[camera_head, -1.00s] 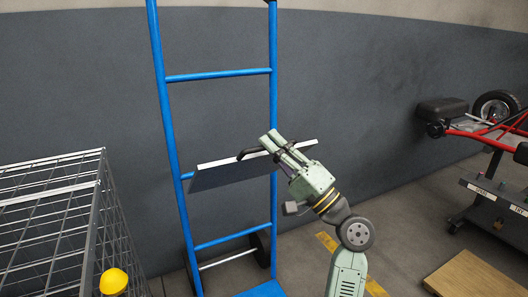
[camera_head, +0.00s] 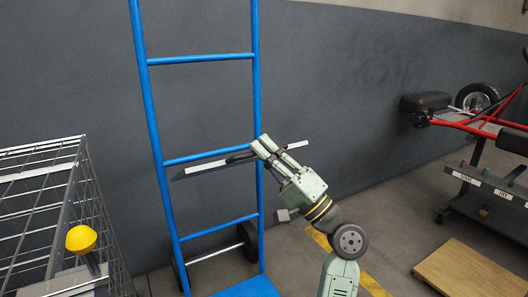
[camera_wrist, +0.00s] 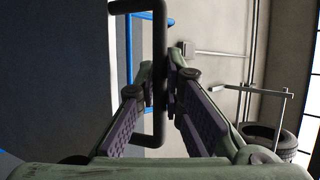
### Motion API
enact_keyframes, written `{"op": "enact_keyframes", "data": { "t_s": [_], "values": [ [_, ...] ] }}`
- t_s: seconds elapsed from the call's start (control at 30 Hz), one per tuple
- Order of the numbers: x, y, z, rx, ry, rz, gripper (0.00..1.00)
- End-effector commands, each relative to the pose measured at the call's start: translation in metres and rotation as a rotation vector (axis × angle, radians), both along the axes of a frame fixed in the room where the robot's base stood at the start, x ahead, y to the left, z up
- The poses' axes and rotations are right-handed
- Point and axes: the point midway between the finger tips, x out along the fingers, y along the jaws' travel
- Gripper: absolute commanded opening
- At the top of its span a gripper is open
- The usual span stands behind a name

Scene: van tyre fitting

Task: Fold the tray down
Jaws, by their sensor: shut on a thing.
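The tray (camera_head: 208,165) is a thin grey panel with a white edge strip, mounted across the blue hand truck (camera_head: 157,120). It shows almost edge-on, close to level, at mid-height of the frame. A dark bar handle (camera_head: 240,157) sits along its edge. My gripper (camera_head: 268,147) is at the tray's right part and shut on this handle. In the wrist view the dark handle (camera_wrist: 159,45) runs between the two padded fingers of my gripper (camera_wrist: 161,88). My gripper hides part of the tray's right half.
A wire cage (camera_head: 40,200) and a yellow knob (camera_head: 81,239) stand at the left. A red-framed machine (camera_head: 480,125) with a wheel is at the right, a wooden board (camera_head: 468,277) on the floor. The dark wall (camera_head: 330,90) is behind.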

Motion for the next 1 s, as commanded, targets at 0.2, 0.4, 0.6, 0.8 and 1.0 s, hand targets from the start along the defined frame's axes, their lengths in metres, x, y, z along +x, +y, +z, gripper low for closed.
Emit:
{"op": "enact_keyframes", "data": {
  "t_s": [0.2, 0.4, 0.6, 0.8, 1.0],
  "values": [
    [0.000, 0.000, 0.000, 0.000, -0.001, -0.001, 0.20],
    [0.000, 0.000, 0.000, 0.000, -0.001, -0.001, 0.30],
    [0.000, 0.000, 0.000, 0.000, 0.000, 0.000, 0.30],
    [0.000, 0.000, 0.017, -0.002, -0.005, -0.002, 0.30],
    [-0.002, 0.000, 0.057, 0.001, -0.010, -0.002, 0.30]
  ]
}}
